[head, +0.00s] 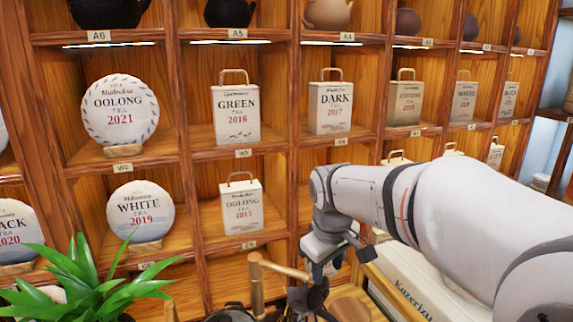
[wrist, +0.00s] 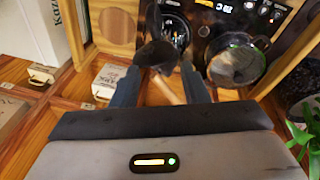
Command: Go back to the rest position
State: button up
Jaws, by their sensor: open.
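My gripper (head: 325,277) is at the lower middle of the head view, pointing down in front of the shelf. In the wrist view its two fingers (wrist: 160,82) are spread apart. A dark rounded thing (wrist: 156,53) shows beyond and between the fingertips, and a pale wooden stick (wrist: 168,90) shows between the fingers. I cannot tell that either is touched. My arm reaches in from the right of the head view.
The wooden shelf (head: 179,110) holds round tea cakes, such as OOLONG 2021 (head: 120,113), and boxes, such as GREEN 2016 (head: 236,117). A plant (head: 85,285) stands at lower left. A large white box (head: 400,287) is below my arm. A dark appliance (wrist: 204,30) carries a round vessel (wrist: 238,66).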

jog(key=s+d+f+m, duration=0.2)
jog(key=s+d+m, duration=0.1)
jog(key=s, duration=0.5)
jog(key=s+d+f+m, duration=0.2)
jog(key=s+d+m, duration=0.1)
jog(key=s, duration=0.6)
jog(key=shift+d+f+m+t, duration=0.15)
jog(key=shift+d+m+t, duration=0.25)
jog(key=shift+m, duration=0.3)
